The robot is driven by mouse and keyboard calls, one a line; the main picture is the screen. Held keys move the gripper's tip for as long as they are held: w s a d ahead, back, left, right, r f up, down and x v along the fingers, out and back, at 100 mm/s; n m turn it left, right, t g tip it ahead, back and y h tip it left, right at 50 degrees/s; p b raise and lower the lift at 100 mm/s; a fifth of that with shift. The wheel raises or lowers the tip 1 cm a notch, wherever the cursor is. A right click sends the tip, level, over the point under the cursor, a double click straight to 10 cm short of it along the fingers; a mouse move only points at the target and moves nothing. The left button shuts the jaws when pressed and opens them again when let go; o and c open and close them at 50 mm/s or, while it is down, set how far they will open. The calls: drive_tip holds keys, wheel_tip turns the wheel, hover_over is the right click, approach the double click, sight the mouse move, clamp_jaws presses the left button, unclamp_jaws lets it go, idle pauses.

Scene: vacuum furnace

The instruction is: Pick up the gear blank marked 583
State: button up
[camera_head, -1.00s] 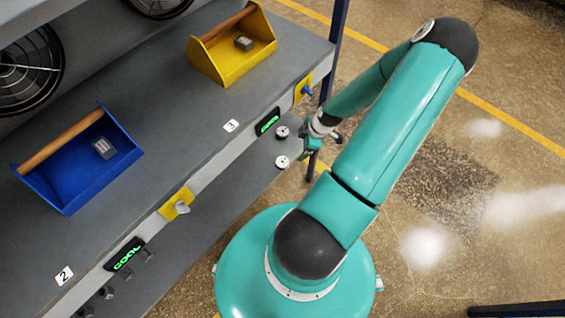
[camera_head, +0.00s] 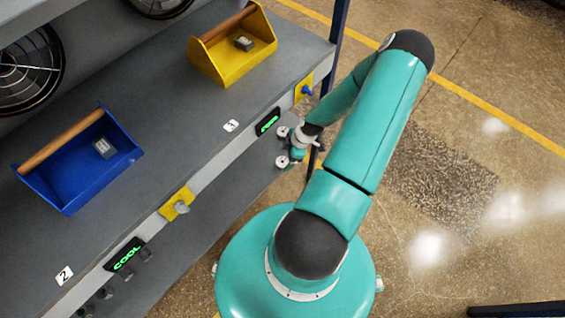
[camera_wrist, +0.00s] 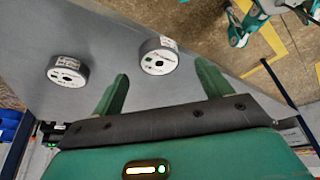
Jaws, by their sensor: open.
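Two round grey gear blanks with white labels stand on the lower shelf. In the wrist view, one blank (camera_wrist: 68,71) is at the left, outside my fingers. The other blank (camera_wrist: 159,57) is just ahead of the gap between my fingertips. The label marks are too small to read, so I cannot tell which is 583. In the head view, the far blank (camera_head: 282,132) and the near blank (camera_head: 282,162) lie close to my gripper (camera_head: 296,150). My gripper (camera_wrist: 162,70) is open and empty, with both green fingers apart.
The lower shelf (camera_head: 215,215) is clear around the blanks. Above it, the upper shelf (camera_head: 165,110) holds a blue toolbox (camera_head: 75,180) and a yellow toolbox (camera_head: 215,65), each with a grey block inside. A dark blue post (camera_head: 337,40) stands near the arm.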

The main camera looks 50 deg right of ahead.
sight(283, 162)
drive_tip(key=shift+x, duration=1.6)
drive_tip(key=shift+d, duration=0.1)
drive_tip(key=c, duration=1.3)
drive_tip(key=shift+c, duration=0.2)
drive_tip(key=shift+r, duration=0.15)
